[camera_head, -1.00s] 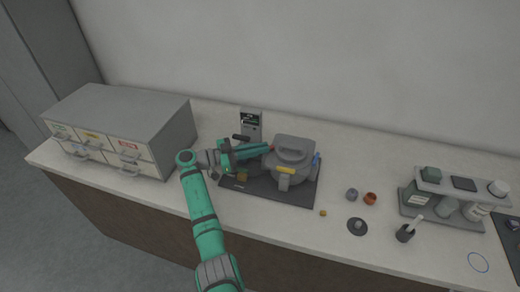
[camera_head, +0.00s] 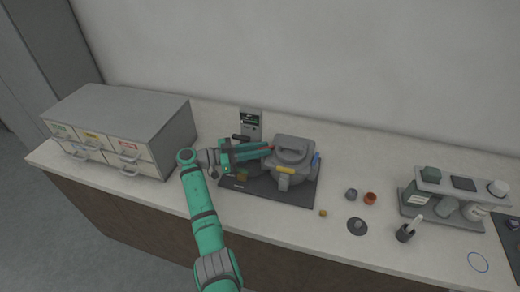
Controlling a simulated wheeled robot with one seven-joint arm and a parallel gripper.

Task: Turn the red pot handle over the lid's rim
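The grey pot (camera_head: 292,160) stands on a dark mat (camera_head: 300,192) with its lid (camera_head: 292,147) on top, and a raised grip crosses the lid. A small bit of red, likely the red pot handle (camera_head: 273,147), shows at the pot's left side. A yellow part (camera_head: 286,170) is at the pot's front and a blue one (camera_head: 316,160) at its right. My gripper (camera_head: 269,151) reaches in from the left, its teal fingers pointing right with their tips at the red bit. The fingers hide most of it, and whether they grip it is too small to tell.
A grey drawer cabinet (camera_head: 125,125) stands on the left. A grey control box (camera_head: 250,122) is behind my gripper. Small grey and orange cups (camera_head: 370,198), a dark disc (camera_head: 357,226), a mortar (camera_head: 405,233) and a bottle rack (camera_head: 450,190) are on the right.

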